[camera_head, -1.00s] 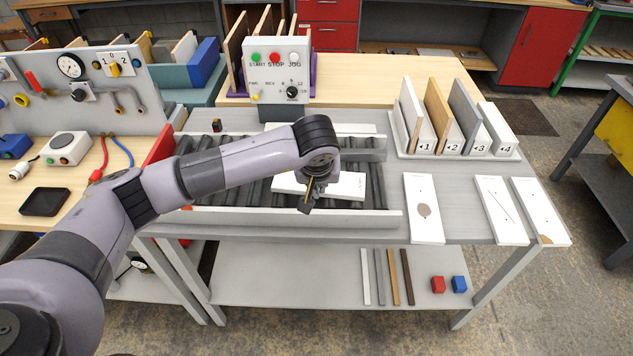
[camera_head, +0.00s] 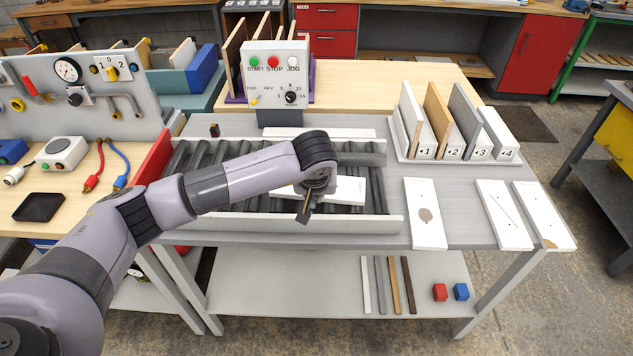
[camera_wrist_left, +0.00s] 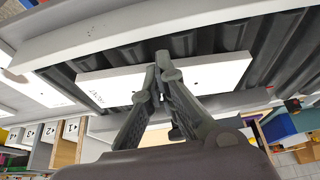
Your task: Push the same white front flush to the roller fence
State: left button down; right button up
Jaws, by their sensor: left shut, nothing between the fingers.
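The white front (camera_head: 350,190) lies flat on the dark rollers, between the far and near long fences of the roller bed. Rollers show between it and the near fence (camera_head: 350,223). My left gripper (camera_head: 303,216) is shut and empty, pointing down over the bed at the front's near side. My arm hides part of the front. In the left wrist view the shut fingertips (camera_wrist_left: 161,62) overlap the edge of the white front (camera_wrist_left: 215,74); I cannot tell whether they touch it. My right gripper is not in view.
A control box (camera_head: 275,70) stands behind the bed. A rack of numbered upright boards (camera_head: 400,140) is at the right. Several white panels (camera_head: 425,205) lie on the tabletop right of the bed. A red plate (camera_head: 154,158) stands at the bed's left end.

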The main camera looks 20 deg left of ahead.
pick_arm(q)
jog(key=shift+s+b+x, duration=0.2)
jog(key=shift+b+x, duration=0.65)
jog(key=shift+x, duration=0.7)
jog(key=shift+w+a+f+b, duration=0.1)
jog(key=shift+w+a+b, duration=0.15)
jog(key=shift+w+b, duration=0.65)
jog(key=shift+w+a+f+b, duration=0.1)
jog(key=shift+w+a+b, duration=0.15)
jog(key=shift+w+b, duration=0.65)
jog(key=shift+w+p, duration=0.25)
jog(key=shift+p, duration=0.1)
jog(key=shift+s, duration=0.1)
jog(key=shift+s+d, duration=0.1)
jog(key=shift+s, duration=0.2)
jog(key=shift+s+d+r+p, duration=0.2)
jog(key=shift+s+p, duration=0.1)
jog(key=shift+s, duration=0.35)
notch_tip(320, 180, up, 7)
jog(key=p, duration=0.3)
jog(key=shift+f, duration=0.1)
